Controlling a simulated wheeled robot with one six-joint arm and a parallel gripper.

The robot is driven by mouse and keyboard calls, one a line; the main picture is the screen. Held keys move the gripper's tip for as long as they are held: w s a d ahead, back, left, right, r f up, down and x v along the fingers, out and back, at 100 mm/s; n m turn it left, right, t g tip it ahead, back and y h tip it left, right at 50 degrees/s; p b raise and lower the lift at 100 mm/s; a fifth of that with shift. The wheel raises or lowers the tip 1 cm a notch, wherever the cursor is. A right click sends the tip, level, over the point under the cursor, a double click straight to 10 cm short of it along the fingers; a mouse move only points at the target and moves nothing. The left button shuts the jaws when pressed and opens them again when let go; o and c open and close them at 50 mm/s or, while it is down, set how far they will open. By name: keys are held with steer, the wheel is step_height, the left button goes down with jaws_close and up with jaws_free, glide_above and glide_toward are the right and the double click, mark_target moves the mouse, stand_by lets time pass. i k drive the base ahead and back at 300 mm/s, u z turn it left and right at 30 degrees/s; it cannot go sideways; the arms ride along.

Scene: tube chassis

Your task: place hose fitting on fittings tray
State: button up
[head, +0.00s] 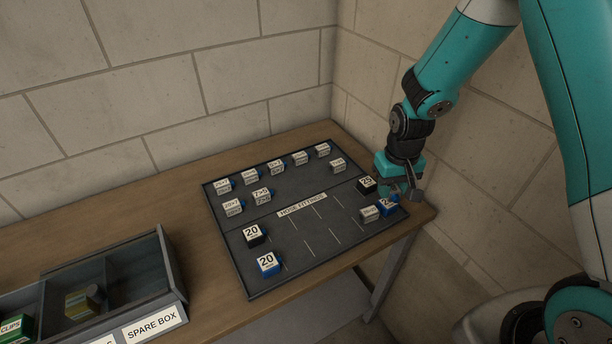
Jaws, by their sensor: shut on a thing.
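The fittings tray (290,270) is a dark grey board on the wooden table, with a "HOSE FITTINGS" strip across it. My gripper (402,193) points down at the tray's right edge. It is shut on a hose fitting, seemingly the blue one with a white label (388,207); the fingers are partly hidden, and I cannot tell whether this fitting touches the tray. A black fitting (367,185) is close to the gripper's left. A small white-labelled fitting (369,214) is just left of the blue one. A black "20" fitting (254,235) and a blue "20" fitting (268,263) stand at the tray's left.
Several small white-labelled fittings (262,194) stand in the tray's back half. The front middle, marked with white lines, is bare. A grey divided box marked "SPARE BOX" (155,327) is at the lower left. Block walls (170,80) rise behind and at the right.

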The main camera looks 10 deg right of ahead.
mark_target(291, 189)
steer(key=z, duration=0.1)
steer(key=k, duration=0.35)
steer(key=u, duration=0.8)
steer(key=i, duration=0.95)
steer(key=z, duration=0.15)
